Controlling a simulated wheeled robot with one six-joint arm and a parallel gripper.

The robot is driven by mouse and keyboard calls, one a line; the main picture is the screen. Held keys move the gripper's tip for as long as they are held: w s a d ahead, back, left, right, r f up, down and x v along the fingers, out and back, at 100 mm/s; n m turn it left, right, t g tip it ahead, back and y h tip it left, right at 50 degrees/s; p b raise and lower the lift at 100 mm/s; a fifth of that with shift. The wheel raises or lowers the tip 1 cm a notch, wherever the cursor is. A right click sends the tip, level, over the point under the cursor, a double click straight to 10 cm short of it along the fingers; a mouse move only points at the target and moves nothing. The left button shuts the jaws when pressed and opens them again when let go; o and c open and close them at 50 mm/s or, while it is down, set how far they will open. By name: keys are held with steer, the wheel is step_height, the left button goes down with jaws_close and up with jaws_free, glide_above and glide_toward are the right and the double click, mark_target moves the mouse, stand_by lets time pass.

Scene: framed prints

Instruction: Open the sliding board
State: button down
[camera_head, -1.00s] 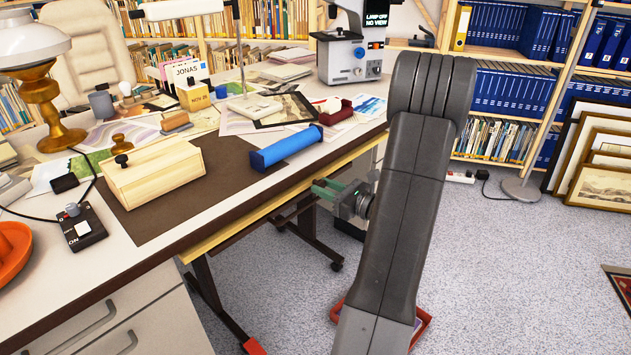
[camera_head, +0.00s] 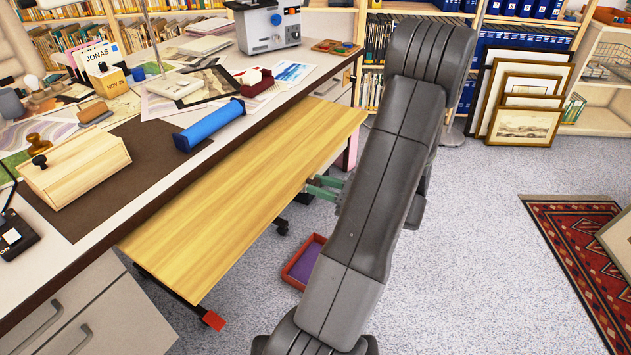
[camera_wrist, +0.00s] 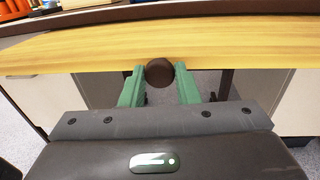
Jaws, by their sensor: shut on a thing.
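The sliding board (camera_head: 245,195) is a light yellow wooden panel standing well out from under the desk top, over the floor. Its front edge also shows in the wrist view (camera_wrist: 220,48), with a round dark knob (camera_wrist: 159,72) on it. My gripper (camera_wrist: 159,86) has green fingers, one on each side of the knob, and is shut on it. In the head view my gripper (camera_head: 325,188) is at the board's front edge, partly hidden by my grey arm. The knob is hidden in that view.
A red tray with a purple inside (camera_head: 303,262) lies on the floor below the board. Framed prints (camera_head: 525,100) lean at the back right. Carpet floor is clear between arm and rug (camera_head: 585,250).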

steer(key=c, duration=1.1)
jaws_free()
steer(key=shift+d, duration=0.1)
steer(key=p+v, duration=0.2)
steer(key=v, duration=1.1)
steer(key=shift+s+d, duration=0.2)
steer(key=shift+d, duration=0.15)
steer(key=b+x, duration=0.2)
steer(key=x, duration=1.2)
steer(key=shift+w+a, duration=0.15)
steer(key=shift+a, duration=0.05)
